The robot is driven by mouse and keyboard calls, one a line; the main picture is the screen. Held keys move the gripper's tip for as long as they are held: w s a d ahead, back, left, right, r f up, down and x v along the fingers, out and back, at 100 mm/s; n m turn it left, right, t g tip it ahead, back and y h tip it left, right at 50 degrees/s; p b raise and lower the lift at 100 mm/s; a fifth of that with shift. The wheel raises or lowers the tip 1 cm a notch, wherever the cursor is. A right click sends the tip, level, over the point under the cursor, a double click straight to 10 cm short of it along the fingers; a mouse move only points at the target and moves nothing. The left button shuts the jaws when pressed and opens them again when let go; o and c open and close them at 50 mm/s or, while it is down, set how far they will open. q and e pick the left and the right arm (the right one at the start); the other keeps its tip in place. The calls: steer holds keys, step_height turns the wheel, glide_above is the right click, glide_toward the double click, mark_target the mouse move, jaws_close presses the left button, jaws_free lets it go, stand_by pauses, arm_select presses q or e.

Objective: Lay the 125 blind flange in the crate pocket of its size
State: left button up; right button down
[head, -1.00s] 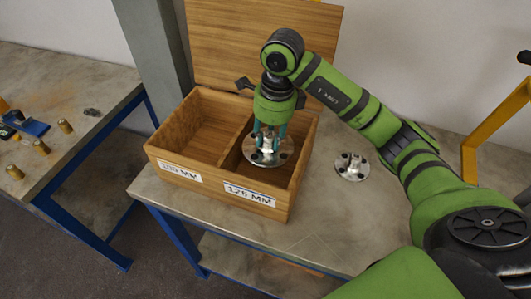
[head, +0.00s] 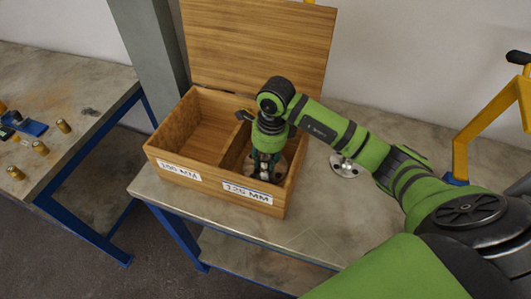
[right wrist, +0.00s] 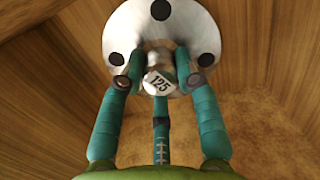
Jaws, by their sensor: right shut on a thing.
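The 125 blind flange (right wrist: 193,20) is a round metal disc with dark bolt holes and a central knob tagged "125" in the right wrist view. In the head view the flange (head: 281,169) is partly hidden by my gripper. My right gripper (head: 262,172) is shut on its knob, with its teal fingers (right wrist: 163,78) around it. The flange is inside the right pocket of the wooden crate (head: 215,186), labelled "125 MM" (head: 247,193). I cannot tell whether it touches the pocket floor. My left gripper is out of view.
The left pocket (head: 203,135), labelled "100 MM", looks empty. A second flange (head: 345,168) lies on the table right of the crate, partly behind my arm. The crate's lid (head: 255,45) stands open behind. Brass pieces (head: 40,147) and a blue item sit on the left table.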

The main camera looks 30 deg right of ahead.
mark_target(270, 158)
steer(key=shift+r, duration=0.1)
steer(key=c, duration=1.1)
jaws_free()
steer(key=shift+o, duration=1.1)
steer(key=shift+s, duration=0.1)
steer(key=shift+r, duration=0.4)
step_height(270, 158, up, 11)
steer(key=b, duration=0.3)
steer(key=shift+s+d, duration=0.4)
